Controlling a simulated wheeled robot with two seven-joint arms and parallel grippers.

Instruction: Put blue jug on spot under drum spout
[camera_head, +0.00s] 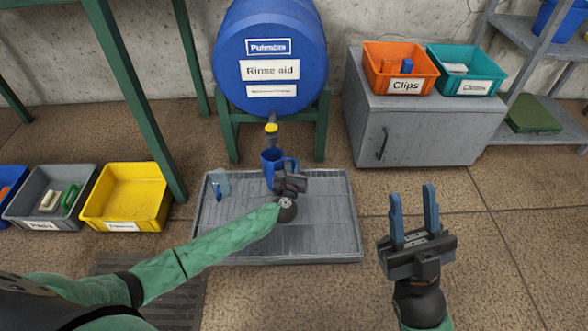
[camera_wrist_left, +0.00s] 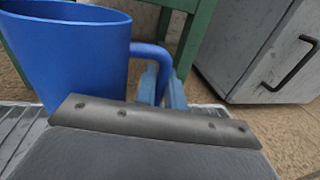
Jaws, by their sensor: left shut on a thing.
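The blue jug (camera_head: 271,168) is upright above the grey drip tray, close below the spout. My left gripper (camera_head: 291,175) is shut on its handle, which is on the right side of the jug; jug (camera_wrist_left: 65,50) and gripper fingers (camera_wrist_left: 163,88) also show in the left wrist view. The drum spout (camera_head: 271,128) with a yellow tip comes out of the blue drum (camera_head: 270,30). The spot under it is hidden by the jug and my arm. I cannot tell whether the jug touches the tray. My right gripper (camera_head: 413,215) is open and empty, right of the tray.
The grey tray (camera_head: 335,240) also holds a pale clear jug (camera_head: 220,183) at its left. Yellow (camera_head: 125,195) and grey (camera_head: 22,212) bins stand left. A grey cabinet (camera_head: 430,125) with orange (camera_head: 385,85) and teal (camera_head: 480,62) bins stands right. Green stand legs (camera_head: 321,130) flank the spout.

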